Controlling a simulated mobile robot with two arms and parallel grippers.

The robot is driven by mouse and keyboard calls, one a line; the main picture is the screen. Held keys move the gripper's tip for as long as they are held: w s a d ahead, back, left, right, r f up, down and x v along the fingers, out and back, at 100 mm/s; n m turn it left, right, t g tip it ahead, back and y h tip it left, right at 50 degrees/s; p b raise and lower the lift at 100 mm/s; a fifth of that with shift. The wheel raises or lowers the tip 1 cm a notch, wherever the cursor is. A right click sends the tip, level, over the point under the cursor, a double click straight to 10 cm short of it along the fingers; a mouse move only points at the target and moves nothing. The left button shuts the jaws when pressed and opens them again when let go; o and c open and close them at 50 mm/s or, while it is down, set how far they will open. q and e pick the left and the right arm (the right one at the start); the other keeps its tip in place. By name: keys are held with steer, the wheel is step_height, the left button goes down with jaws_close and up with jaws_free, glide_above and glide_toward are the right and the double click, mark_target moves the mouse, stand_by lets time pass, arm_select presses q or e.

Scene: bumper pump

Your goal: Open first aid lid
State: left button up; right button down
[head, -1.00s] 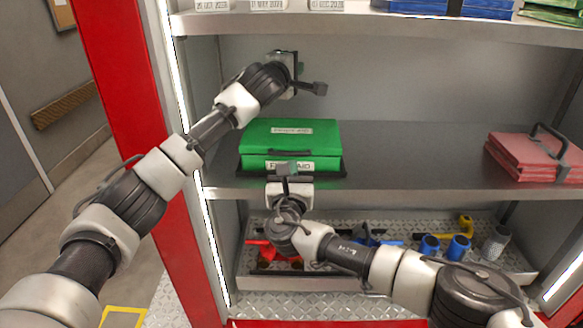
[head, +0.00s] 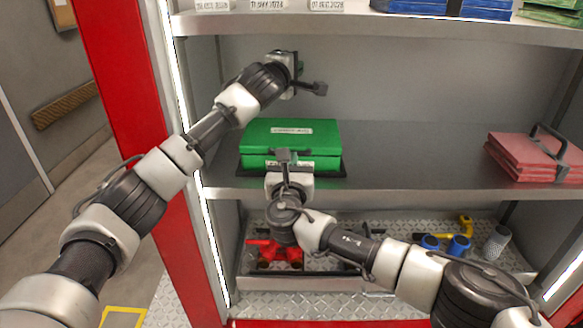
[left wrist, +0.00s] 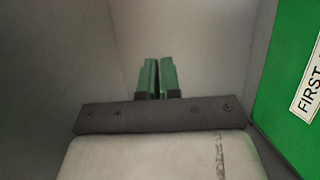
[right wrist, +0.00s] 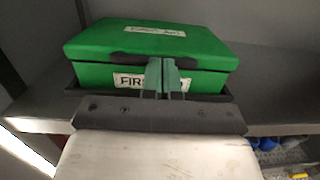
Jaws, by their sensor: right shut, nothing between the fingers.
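The green first aid box (head: 292,138) stands on the middle shelf with its lid down. In the right wrist view the lid (right wrist: 150,38) shows a white label, and a black handle (right wrist: 128,57) runs along its front edge. My right gripper (right wrist: 163,75) is shut and empty at the front middle of the box, over the handle and front label; contact cannot be told.
A dark tray (right wrist: 225,92) lies under the box. Red folders (head: 525,160) lie on the shelf at right, with bare shelf between. A lower metal tray (head: 300,283) holds red, blue and yellow parts. An upper shelf (head: 300,24) is overhead.

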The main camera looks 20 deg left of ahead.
arm_select(q)
steer(key=o, duration=0.6)
